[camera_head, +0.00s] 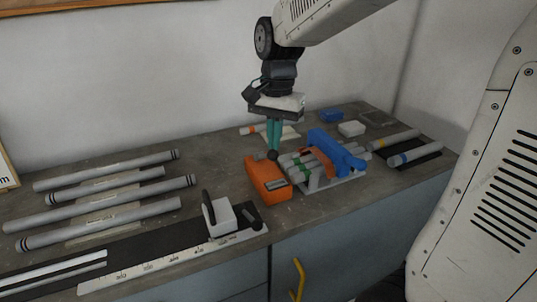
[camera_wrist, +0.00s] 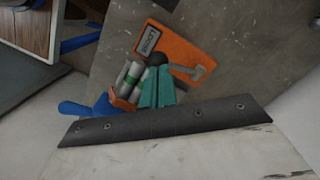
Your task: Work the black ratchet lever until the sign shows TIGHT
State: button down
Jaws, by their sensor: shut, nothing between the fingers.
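An orange ratchet unit (camera_head: 265,181) stands on the grey bench, with a small sign panel (camera_head: 277,184) on its front end. In the wrist view the orange unit (camera_wrist: 180,50) carries the sign (camera_wrist: 149,40), whose lettering is too small to read surely. The dark ratchet lever (camera_wrist: 180,71) has a round end close to my fingers. In the head view its dark knob (camera_head: 272,155) shows right at my fingertips. My gripper (camera_head: 273,149), with teal fingers, points down, shut and empty. It also shows in the wrist view (camera_wrist: 156,78). Whether it touches the lever I cannot tell.
A blue clamp (camera_head: 328,148) over several grey tubes stands right of the orange unit. A white stop block (camera_head: 219,217) with a black handle sits on a ruled rail at front. Several tubes (camera_head: 105,196) lie left; two more lie right. Small boxes (camera_head: 351,128) stand behind.

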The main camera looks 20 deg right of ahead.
aim_at(274, 152)
jog(key=shift+f, duration=0.25)
jog(key=shift+f, duration=1.95)
jog(key=shift+r, duration=0.1)
jog(key=shift+w+d+r, duration=0.25)
jog(key=shift+w+d, duration=0.3)
jog(key=shift+w+d+r, duration=0.2)
jog(key=shift+w+d, duration=0.3)
jog(key=shift+d, duration=0.05)
jog(key=shift+r, duration=0.15)
